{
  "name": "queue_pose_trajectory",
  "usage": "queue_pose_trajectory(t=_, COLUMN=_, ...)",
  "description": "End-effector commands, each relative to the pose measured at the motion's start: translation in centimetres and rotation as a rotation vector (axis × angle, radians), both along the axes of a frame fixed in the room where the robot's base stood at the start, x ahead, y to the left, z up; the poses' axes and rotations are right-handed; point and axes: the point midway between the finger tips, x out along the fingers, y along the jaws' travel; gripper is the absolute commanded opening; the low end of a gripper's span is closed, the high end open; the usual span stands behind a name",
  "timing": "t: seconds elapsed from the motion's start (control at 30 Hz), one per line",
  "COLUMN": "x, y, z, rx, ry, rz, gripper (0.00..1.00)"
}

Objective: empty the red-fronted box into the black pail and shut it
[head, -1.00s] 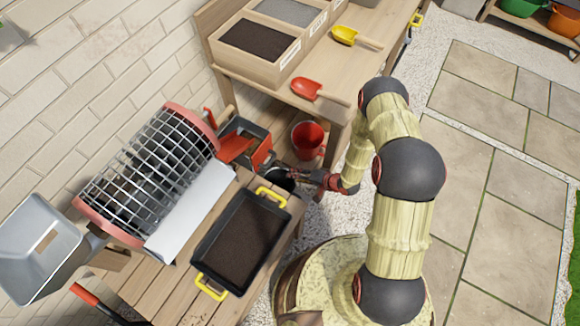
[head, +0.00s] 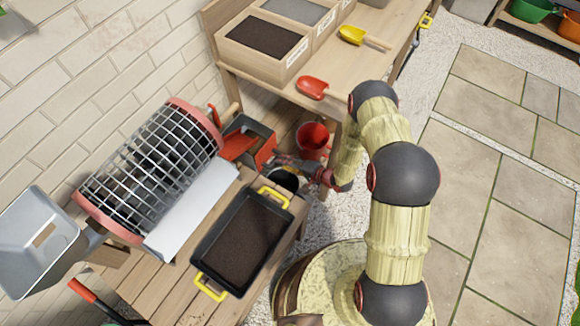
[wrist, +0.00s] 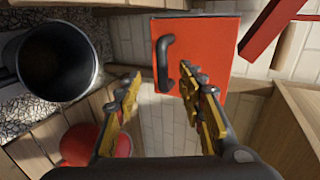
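The red-fronted box (head: 257,128) sits at the right end of the mesh drum in the head view. Its red front (wrist: 215,50) fills the upper middle of the wrist view, with a black bar handle (wrist: 162,62). I cannot see the inside of the box well. The black pail (head: 284,180) stands below the box's front. It also shows at the upper left of the wrist view (wrist: 93,62), and its inside looks dark. My gripper (wrist: 168,88) is open, its yellow fingers either side of the handle's line. I cannot tell whether they touch it.
The mesh drum (head: 150,165) and a black tray of soil (head: 205,281) with yellow handles stand on the slatted bench at left. A red pail (head: 312,138) is behind the black pail. A wooden table (head: 345,75) with scoops and bins stands at the back.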

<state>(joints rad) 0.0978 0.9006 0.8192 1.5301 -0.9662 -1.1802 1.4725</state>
Motion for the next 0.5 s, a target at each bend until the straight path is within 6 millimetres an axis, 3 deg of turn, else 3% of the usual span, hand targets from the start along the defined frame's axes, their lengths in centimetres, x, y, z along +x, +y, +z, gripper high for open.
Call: queue_pose_trajectory(t=0.5, x=2.6, y=3.4, z=-2.2, rx=-0.001, ry=-0.001, rz=0.002, gripper=0.39)
